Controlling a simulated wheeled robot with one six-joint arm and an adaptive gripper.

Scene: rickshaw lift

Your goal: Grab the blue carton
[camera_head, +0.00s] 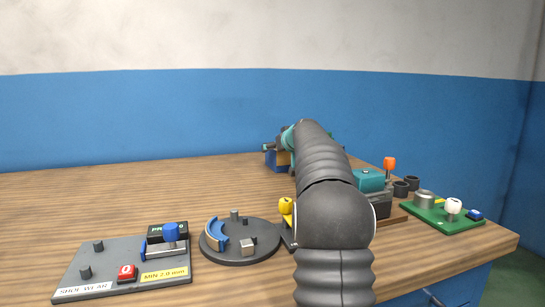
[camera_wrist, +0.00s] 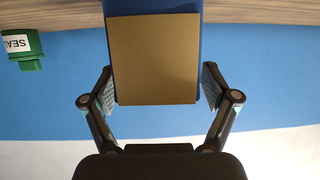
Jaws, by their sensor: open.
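The blue carton (camera_wrist: 153,58) has a broad tan face with blue edges in the wrist view. It stands at the back of the wooden table in the head view (camera_head: 270,160), partly hidden by my arm. My gripper (camera_wrist: 156,88) is open, with one finger on each side of the carton. Small gaps seem to show between the finger pads and the carton's sides, so the carton is between the fingers but not clamped. In the head view my gripper (camera_head: 283,145) is small and mostly covered by the arm.
A green object labelled SEAL (camera_wrist: 22,45) is beside the carton in the wrist view. A grey SHOE WEAR board (camera_head: 110,268), a dark round plate (camera_head: 240,256) and a green board (camera_head: 440,218) with parts stand along the front. The wooden table (camera_head: 130,195) is clear at back left.

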